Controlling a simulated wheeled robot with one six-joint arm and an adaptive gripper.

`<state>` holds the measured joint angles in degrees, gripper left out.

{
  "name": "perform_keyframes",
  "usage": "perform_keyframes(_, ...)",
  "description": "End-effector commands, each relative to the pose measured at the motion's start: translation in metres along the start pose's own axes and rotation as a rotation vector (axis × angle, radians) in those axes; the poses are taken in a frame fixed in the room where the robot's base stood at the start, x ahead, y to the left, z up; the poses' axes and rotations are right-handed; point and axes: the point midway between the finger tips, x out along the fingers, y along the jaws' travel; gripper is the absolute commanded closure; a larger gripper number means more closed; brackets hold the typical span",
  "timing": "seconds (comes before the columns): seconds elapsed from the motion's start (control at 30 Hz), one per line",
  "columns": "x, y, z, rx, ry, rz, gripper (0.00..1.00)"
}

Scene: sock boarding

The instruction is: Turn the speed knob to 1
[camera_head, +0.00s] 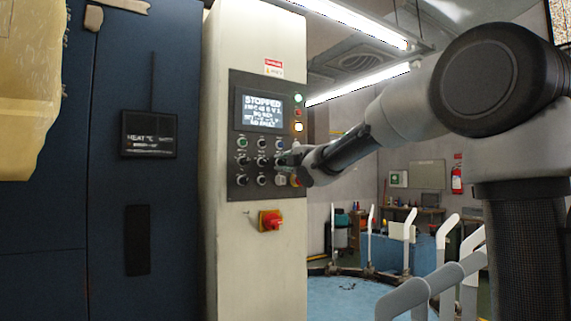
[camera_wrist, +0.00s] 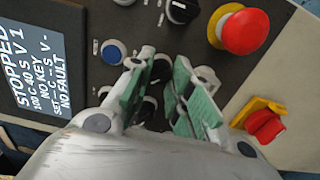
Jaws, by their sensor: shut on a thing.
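The control panel (camera_head: 236,192) is on the front of a pale cabinet and carries rows of black knobs and buttons. My gripper (camera_head: 281,161) is at the right side of these rows and hides part of them. In the wrist view my gripper (camera_wrist: 164,68) has its green-padded fingers on either side of a dark knob (camera_wrist: 160,74) and is shut on it. The fingers hide most of that knob, so its label and pointer cannot be read. The display (camera_head: 262,110) reads STOPPED; in the wrist view (camera_wrist: 38,65) its first line ends in "V 1", with "NO KEY" and "NO FAULT" below.
A red mushroom button (camera_wrist: 245,31) on a yellow base is close to the fingers. A black knob (camera_wrist: 182,9) and a blue button (camera_wrist: 113,50) are nearby. A red-and-yellow switch (camera_head: 270,220) is lower on the cabinet. White upright forms (camera_head: 370,238) stand right of the cabinet.

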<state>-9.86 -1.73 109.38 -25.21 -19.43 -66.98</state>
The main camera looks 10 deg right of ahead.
Motion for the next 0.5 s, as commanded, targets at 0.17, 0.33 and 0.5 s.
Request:
perform_keyframes(0.17, 0.0002, -0.0018, -0.0002, 0.0, 0.0, -0.004, 0.65)
perform_keyframes(0.33, 0.0001, -0.0011, -0.0002, 0.001, 0.0, -0.002, 0.57)
perform_keyframes(0.5, -0.0006, -0.0006, 0.0, 0.001, 0.0, -0.001, 0.57)
